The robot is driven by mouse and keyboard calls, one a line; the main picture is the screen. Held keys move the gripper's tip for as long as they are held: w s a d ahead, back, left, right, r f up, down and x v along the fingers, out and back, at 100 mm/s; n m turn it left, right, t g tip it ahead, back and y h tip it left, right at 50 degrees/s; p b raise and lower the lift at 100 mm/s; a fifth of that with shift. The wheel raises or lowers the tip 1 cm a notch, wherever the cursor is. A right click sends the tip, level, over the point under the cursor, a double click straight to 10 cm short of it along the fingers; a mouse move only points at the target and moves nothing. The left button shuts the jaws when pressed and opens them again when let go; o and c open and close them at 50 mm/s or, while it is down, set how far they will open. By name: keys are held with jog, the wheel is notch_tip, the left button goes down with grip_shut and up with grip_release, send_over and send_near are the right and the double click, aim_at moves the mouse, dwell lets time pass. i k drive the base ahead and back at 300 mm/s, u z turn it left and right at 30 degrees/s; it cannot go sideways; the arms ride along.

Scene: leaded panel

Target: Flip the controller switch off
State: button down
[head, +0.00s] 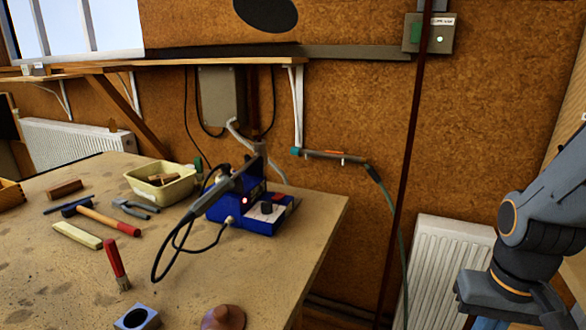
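The controller (254,222) is a blue soldering station near the right side of the workbench. A red light (244,200) glows on its front, beside a dark knob (266,208). Its switch is too small to make out for certain. A soldering iron (228,190) on a black cable slants across the controller's left side and hides part of it. My arm shows at the right edge, well to the right of the bench and apart from the controller. My gripper's fingers are not in view.
The workbench (200,275) holds a hammer (105,218), pliers (135,208), a red-handled brush (115,262) and a cream tub (165,195). A dark pole (408,170) stands between bench and arm.

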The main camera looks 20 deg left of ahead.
aim_at(278, 197)
jog(key=u, duration=0.35)
jog(key=i, duration=1.15)
jog(key=u, duration=0.45)
